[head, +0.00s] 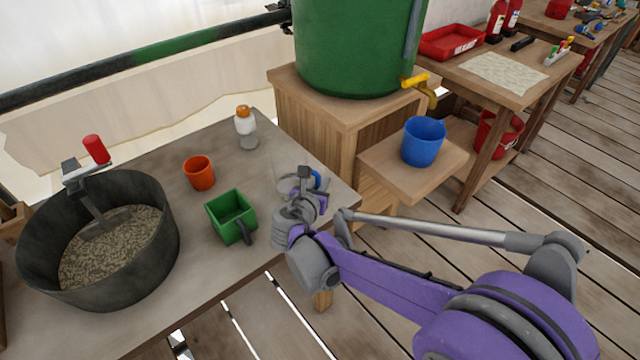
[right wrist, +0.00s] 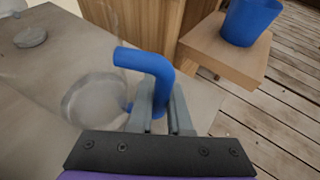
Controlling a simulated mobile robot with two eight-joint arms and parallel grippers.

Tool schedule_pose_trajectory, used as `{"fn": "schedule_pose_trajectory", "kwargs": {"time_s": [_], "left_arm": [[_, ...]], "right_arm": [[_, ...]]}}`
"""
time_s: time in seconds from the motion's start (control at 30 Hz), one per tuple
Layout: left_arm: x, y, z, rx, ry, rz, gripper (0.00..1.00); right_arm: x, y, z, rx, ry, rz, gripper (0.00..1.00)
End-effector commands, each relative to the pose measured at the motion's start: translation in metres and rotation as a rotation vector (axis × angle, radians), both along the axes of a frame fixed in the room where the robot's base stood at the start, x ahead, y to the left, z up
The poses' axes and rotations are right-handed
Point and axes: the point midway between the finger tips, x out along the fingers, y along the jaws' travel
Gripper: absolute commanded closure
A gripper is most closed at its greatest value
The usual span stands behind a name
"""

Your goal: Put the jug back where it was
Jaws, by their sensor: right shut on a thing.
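The jug is clear, with a blue handle, and shows in the right wrist view as a see-through round body (right wrist: 95,100) left of the blue handle (right wrist: 150,62). My right gripper (head: 312,180) is shut on the handle, whose upper end sticks out above the fingers. In the head view the gripper is over the right corner of the grey table (head: 170,290) and mostly hides the jug; the clear body is faint to its left. I cannot tell whether the jug's base touches the table. My left gripper is not in view.
On the table are a green square container (head: 228,212), an orange cup (head: 199,174), an orange-topped bottle (head: 245,128) and a black tub (head: 160,235) of grainy mix. A blue bucket (head: 423,142) stands on a low wooden shelf (head: 385,165) below the green tank's yellow tap (head: 416,81).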

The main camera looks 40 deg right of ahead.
Motion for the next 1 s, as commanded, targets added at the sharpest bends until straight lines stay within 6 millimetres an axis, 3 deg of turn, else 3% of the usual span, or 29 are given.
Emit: {"fn": "schedule_pose_trajectory", "kwargs": {"time_s": [0.3, 0.33, 0.5, 0.8, 1.0], "left_arm": [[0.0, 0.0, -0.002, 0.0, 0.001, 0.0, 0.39], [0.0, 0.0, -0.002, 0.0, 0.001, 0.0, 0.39], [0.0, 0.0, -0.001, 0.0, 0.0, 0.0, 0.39], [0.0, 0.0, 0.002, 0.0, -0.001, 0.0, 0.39], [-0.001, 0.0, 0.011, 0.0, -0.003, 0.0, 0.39]], "right_arm": [[0.0, 0.0, -0.002, 0.0, 0.0, 0.0, 1.0], [0.0, 0.0, -0.003, 0.0, 0.0, 0.0, 0.82], [0.0, 0.0, -0.002, 0.0, 0.0, 0.0, 0.54], [0.0, 0.0, 0.003, 0.001, -0.001, 0.0, 0.54], [-0.017, 0.023, 0.015, 0.001, -0.002, 0.005, 0.54]]}}
